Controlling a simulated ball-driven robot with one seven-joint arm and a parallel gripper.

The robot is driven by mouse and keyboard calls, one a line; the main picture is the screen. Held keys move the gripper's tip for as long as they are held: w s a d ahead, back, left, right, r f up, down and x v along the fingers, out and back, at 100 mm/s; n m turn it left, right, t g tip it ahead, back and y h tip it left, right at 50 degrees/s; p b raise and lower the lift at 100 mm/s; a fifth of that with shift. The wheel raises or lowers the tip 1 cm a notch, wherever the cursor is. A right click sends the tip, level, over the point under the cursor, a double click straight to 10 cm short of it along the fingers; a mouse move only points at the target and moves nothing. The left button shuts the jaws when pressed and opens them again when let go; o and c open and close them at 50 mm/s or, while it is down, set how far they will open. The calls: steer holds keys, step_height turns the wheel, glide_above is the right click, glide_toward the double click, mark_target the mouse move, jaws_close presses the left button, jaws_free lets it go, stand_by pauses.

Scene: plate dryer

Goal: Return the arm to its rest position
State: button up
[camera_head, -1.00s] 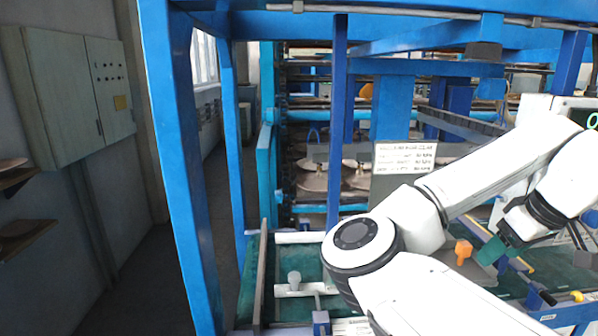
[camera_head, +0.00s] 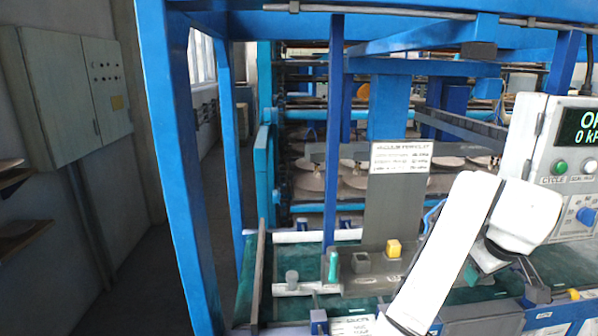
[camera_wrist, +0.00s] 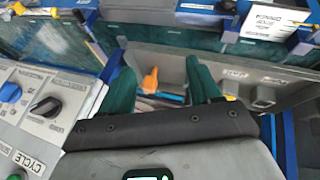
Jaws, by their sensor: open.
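My white arm is folded at the right of the head view, in front of the bench. My gripper (camera_wrist: 163,88) shows two dark green fingers spread apart in the wrist view. In the head view only part of the gripper shows, low at the right beneath the arm, and its fingertips are hard to make out. An orange object (camera_wrist: 150,80) appears between the fingers in the wrist view, seemingly beyond them in a grey tray; I see no contact with it.
A control box (camera_head: 570,150) with a lit display and knobs stands right, close to my arm. A blue upright (camera_head: 183,190) stands left. A signboard (camera_head: 400,157) is behind.

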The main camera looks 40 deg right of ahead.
steer(key=w+a+f+n, duration=0.2)
steer(key=a+f+n, duration=0.1)
steer(key=a+f, duration=1.15)
steer(key=s+a+f+y, duration=0.2)
steer(key=s+a+f, duration=0.3)
steer(key=a+f, duration=0.2)
steer(key=s+a+f+n+g+y, duration=0.1)
steer(key=s+a+f+y, duration=0.2)
steer(key=s+a+f, duration=0.3)
steer(key=a+f, duration=0.2)
steer(key=a, duration=0.2)
steer(key=shift+s+f, duration=0.15)
steer(key=shift+s, duration=0.1)
